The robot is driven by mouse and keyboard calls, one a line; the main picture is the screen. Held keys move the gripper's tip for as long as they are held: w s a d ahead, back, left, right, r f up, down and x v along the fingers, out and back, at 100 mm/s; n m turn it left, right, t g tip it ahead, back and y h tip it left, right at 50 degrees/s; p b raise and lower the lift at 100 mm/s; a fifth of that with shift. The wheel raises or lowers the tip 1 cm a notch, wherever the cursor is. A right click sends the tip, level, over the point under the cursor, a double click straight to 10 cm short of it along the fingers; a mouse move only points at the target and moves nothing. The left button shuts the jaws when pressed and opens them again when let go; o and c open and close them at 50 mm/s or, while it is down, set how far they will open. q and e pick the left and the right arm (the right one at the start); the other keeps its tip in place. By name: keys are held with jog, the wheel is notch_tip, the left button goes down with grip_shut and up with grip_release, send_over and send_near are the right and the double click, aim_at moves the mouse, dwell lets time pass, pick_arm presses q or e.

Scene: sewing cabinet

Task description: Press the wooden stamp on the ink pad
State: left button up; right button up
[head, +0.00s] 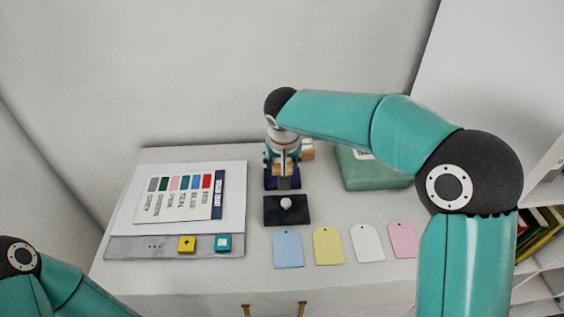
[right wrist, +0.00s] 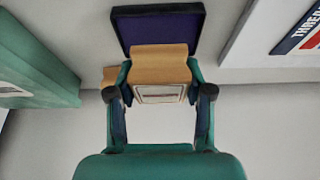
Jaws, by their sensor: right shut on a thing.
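My right gripper (head: 283,172) points down over the dark purple ink pad (head: 269,183) in the head view. It is shut on the wooden stamp (right wrist: 160,63), a tan block between the fingers (right wrist: 160,97) in the right wrist view, with a pale framed label facing the camera. Beyond the stamp, the purple pad in its black tray (right wrist: 155,28) is partly covered by it. The stamp is at the pad, but I cannot tell whether its face touches the pad. Only links of my left arm show at the lower left of the head view; its gripper is out of sight.
A black plate with a pale knob (head: 287,204) lies in front of the pad. A colour chart board (head: 232,180) is at left, a green box (head: 365,175) at right. A small tan block (head: 308,153) stands behind the gripper. Several coloured tags (head: 328,246) lie in front.

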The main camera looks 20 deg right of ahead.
jog(key=shift+r+p, duration=1.2)
jog(key=shift+r, duration=0.8)
